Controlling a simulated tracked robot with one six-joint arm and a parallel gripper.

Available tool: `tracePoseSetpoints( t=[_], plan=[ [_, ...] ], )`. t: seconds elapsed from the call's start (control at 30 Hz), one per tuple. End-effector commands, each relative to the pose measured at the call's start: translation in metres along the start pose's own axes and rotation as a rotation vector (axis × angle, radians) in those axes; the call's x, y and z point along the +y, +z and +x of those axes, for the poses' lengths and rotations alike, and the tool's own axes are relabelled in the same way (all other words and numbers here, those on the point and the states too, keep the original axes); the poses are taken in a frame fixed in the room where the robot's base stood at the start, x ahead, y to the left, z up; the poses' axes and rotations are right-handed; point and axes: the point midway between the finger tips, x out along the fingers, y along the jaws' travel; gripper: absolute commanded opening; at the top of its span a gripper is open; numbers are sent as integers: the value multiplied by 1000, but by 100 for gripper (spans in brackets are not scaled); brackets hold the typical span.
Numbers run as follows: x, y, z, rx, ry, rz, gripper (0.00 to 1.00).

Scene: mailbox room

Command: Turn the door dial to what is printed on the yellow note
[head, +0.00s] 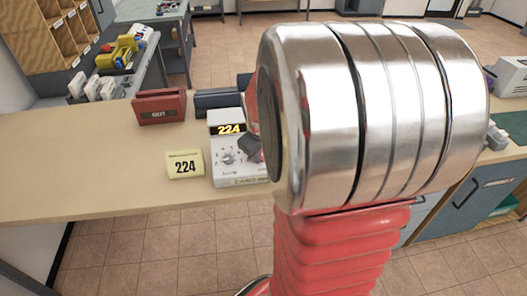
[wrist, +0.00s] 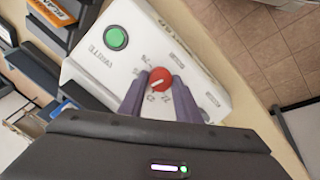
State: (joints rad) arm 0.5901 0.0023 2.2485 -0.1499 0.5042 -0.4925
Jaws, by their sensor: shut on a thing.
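A pale yellow note (head: 185,165) printed 224 stands on the wooden counter. Right of it is a white box (head: 226,173) with a dial scale on its face and a dark display (head: 227,129) on top showing 224 in yellow. In the wrist view the white box (wrist: 205,62) carries a red dial (wrist: 159,80) with a white pointer line and a green button (wrist: 115,38). My gripper (wrist: 160,84) has its two purple-grey fingers closed on the red dial's sides. In the head view my arm hides most of the gripper and the dial.
A red box (head: 159,107) stands behind the note, and a dark blue-grey box (head: 216,102) stands behind the display. The counter (head: 70,165) left of the note is clear. A shelf with yellow and white items (head: 115,65) is at the back left.

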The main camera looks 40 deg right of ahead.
Motion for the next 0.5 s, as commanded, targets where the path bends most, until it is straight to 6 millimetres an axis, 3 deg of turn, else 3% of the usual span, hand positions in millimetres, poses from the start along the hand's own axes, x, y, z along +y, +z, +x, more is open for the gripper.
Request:
tracePoseSetpoints(
  t=[0.27, 0.3, 0.5],
  plan=[
    [0, 1, 0, -2, -1, 0, 8],
    [0, 1, 0, -3, -2, 0, 33],
    [-1, 0, 0, -1, -1, 1, 47]
  ],
)
